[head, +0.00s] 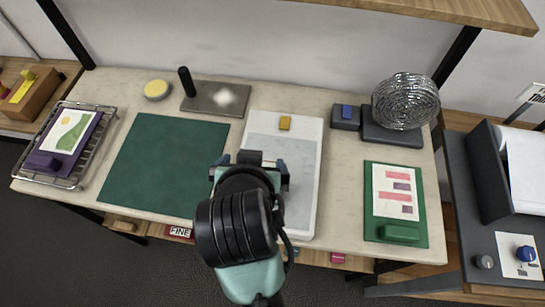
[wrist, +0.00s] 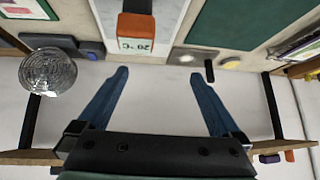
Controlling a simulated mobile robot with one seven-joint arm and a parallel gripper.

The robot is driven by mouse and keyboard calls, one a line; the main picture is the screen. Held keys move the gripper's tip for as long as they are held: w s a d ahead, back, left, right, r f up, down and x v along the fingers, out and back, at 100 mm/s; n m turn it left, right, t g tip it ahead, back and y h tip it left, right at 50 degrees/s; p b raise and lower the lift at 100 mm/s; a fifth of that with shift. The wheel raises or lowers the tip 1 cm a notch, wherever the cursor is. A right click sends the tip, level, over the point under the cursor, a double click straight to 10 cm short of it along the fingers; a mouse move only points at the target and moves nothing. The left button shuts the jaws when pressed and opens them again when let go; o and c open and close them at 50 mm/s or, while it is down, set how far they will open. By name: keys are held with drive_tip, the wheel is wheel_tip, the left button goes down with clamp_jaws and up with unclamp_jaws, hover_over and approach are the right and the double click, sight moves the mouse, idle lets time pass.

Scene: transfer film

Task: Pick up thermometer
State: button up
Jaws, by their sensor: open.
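The thermometer (wrist: 136,30) is a small orange block whose pale display reads about 20 °C, upside down in the wrist view. My gripper (head: 252,163) is over the near-left part of that tray in the head view. Its two blue fingers are spread wide and empty in the wrist view (wrist: 158,77). The thermometer lies beyond the fingertips, not between them. My arm hides part of the tray.
A green mat (head: 160,165) lies left of the tray. A metal plate with a black handle (head: 188,82) stands behind it. A silver mesh dome (head: 405,100) on a dark base is at the back right. A green board (head: 421,215) lies at right. A wooden shelf (head: 470,12) overhangs the back.

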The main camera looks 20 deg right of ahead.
drive_tip(key=s+r+g+p, duration=0.1)
drive_tip(key=s+g+p, duration=0.1)
drive_tip(key=s+p, duration=0.25)
drive_tip(key=shift+m, duration=0.4)
drive_tip(key=x, duration=0.7)
drive_tip(key=shift+s+d, duration=0.2)
drive_tip(key=shift+d, duration=0.2)
drive_tip(key=shift+a+p+x, duration=0.2)
drive_tip(key=shift+p+x, duration=0.85)
drive_tip(key=shift+x, duration=1.7)
drive_tip(key=shift+s+f, duration=0.1)
drive_tip(key=shift+s, duration=0.1)
clamp_jaws()
